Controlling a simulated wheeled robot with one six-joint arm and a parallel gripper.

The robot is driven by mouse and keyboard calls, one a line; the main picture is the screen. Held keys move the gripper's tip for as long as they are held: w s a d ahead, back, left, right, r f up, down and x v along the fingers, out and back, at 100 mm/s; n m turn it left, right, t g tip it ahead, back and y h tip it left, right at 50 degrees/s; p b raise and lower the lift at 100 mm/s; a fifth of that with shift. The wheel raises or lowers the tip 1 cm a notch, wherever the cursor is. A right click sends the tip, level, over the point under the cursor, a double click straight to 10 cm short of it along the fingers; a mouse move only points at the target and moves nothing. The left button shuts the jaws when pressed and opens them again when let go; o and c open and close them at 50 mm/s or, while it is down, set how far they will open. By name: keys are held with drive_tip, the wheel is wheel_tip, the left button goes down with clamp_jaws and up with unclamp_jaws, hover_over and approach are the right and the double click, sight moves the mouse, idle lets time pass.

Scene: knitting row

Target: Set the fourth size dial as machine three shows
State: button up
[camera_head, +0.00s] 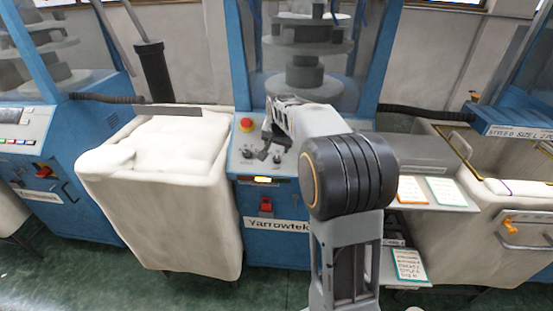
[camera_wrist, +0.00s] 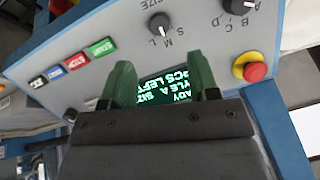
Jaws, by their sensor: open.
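The blue Yarrowtek machine (camera_head: 283,224) is ahead, with a grey sloped control panel. In the wrist view the panel appears turned, with a black size dial (camera_wrist: 159,24) marked S, M and L. Its white pointer line seems to face the middle letter. A style dial (camera_wrist: 247,5) marked A to D is cut by the top edge. My gripper (camera_head: 266,146) is open and empty over the panel. In the wrist view its two fingers straddle a green-lit display (camera_wrist: 163,86) and partly hide it. The right-hand machine's display (camera_head: 520,131) appears to read style D, size L.
A red stop button (camera_wrist: 250,67) on yellow and a row of coloured buttons (camera_wrist: 100,48) share the panel. A full white fabric bin (camera_head: 165,200) stands left of the machine. Cards (camera_head: 447,191) lie on a shelf at right. A grey-walled bin (camera_head: 458,220) stands beyond.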

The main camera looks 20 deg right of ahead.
sight(277, 159)
drive_tip(key=x, duration=0.9)
drive_tip(key=shift+w+f, duration=0.1)
drive_tip(key=shift+f, duration=0.15)
drive_tip(key=c, duration=0.9)
drive_tip(key=shift+n+p, duration=0.3)
drive_tip(key=n, duration=0.3)
drive_tip(key=shift+g+h, duration=0.3)
drive_tip(key=shift+h, duration=0.1)
drive_tip(key=shift+n+h, duration=0.6)
drive_tip(key=shift+n, duration=1.6)
